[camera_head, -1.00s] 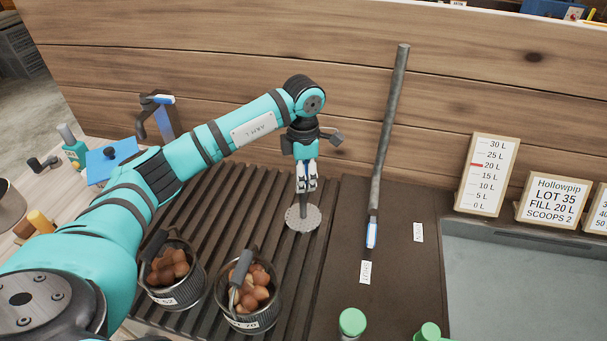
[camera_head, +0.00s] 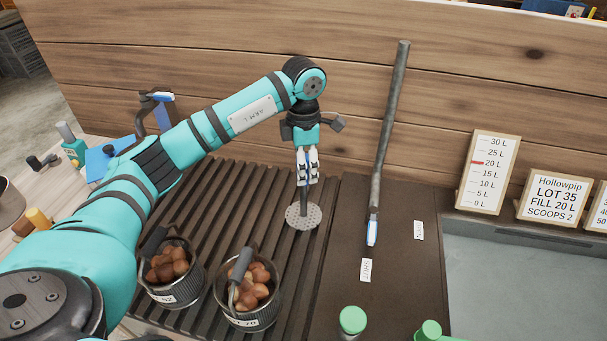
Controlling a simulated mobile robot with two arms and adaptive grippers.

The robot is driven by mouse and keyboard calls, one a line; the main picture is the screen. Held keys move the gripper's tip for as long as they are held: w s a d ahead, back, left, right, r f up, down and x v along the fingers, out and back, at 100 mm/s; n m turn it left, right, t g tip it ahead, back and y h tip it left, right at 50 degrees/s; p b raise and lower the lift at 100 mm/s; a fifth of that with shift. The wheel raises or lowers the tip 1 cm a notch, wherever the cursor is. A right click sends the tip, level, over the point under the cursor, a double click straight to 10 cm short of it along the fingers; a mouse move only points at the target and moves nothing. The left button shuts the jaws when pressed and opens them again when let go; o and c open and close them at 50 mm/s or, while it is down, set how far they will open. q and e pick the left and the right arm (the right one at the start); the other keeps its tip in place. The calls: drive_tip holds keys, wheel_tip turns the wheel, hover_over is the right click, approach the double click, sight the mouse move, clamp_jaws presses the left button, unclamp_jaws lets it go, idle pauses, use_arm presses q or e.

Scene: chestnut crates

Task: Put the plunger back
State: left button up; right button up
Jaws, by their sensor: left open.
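The plunger is a grey perforated disc (camera_head: 303,216) with a short upright rod. It stands on the dark slatted rack (camera_head: 200,215), in front of the wooden back wall. My left gripper (camera_head: 307,181) is directly above the disc, pointing down, with its open fingers around or just over the top of the rod. The fingers hide the rod's upper end, so I cannot tell whether they touch it. My right gripper is out of view.
Two buckets of chestnuts (camera_head: 178,295) (camera_head: 249,318) stand on the rack in front. A long grey pipe (camera_head: 388,130) with a blue-and-white lever (camera_head: 372,233) rises right of the gripper. Green-capped items (camera_head: 352,320) sit at the front, a grey basin (camera_head: 530,285) at right.

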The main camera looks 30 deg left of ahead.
use_arm(q)
wheel_tip(320, 180, up, 9)
drive_tip(key=shift+r+b, duration=0.15)
drive_tip(key=shift+b, duration=0.45)
